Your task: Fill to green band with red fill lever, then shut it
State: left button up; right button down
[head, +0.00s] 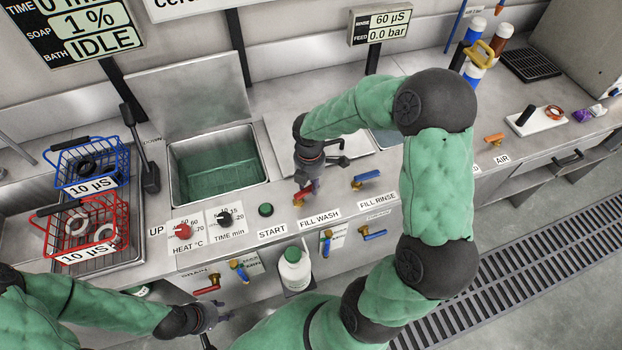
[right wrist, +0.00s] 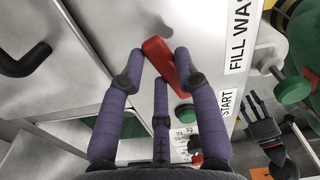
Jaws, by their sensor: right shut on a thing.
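The red fill lever (head: 303,193) is on the front panel above the FILL WASH label (head: 320,219). My right gripper (head: 308,182) reaches down to it from above and is shut on it. In the right wrist view the red lever (right wrist: 158,52) lies between my purple fingertips. The wash tank (head: 218,165) looks green inside; I cannot make out a separate green band or a clear liquid level. My left gripper (head: 212,317) is low at the front left, away from the panel. In the right wrist view its fingers (right wrist: 255,105) look spread and empty.
A blue FILL RINSE lever (head: 366,178) is just right of the red one. A green START button (head: 265,210) is to the left. A red drain lever (head: 208,289) and a white bottle (head: 293,268) are below. Blue (head: 90,165) and red (head: 88,228) baskets stand left.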

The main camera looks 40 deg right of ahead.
aim_at(309, 186)
dwell(0.3)
jog(key=c, duration=0.9)
grip_release()
jog(key=shift+r, duration=0.1)
notch_tip(309, 186, up, 12)
jog(key=shift+f, duration=0.1)
